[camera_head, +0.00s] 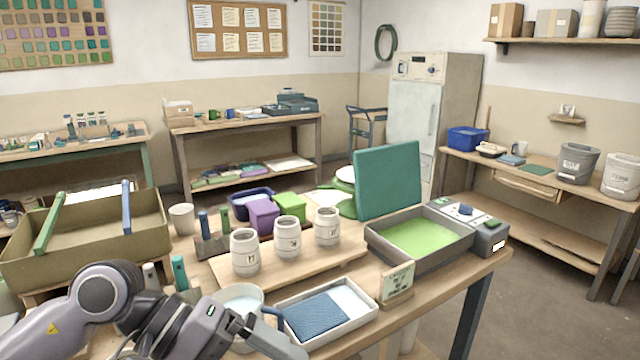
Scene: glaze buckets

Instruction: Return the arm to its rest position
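My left arm comes in from the lower left, and its gripper (272,338) is low at the bottom edge of the view. It is in front of a white vessel (243,296) with pale contents and a blue-grey handle at its right. The fingers are dark and partly cut by the frame, so I cannot tell whether they are open or shut or touch the vessel. My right arm and gripper are not in view.
A white tray (349,325) with a blue cloth (318,317) lies just right of the gripper. Behind stand three white jars on a board (222,269). A grey tray with green contents (374,237) and a small sign (397,284) are right. A large olive box (90,262) is left.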

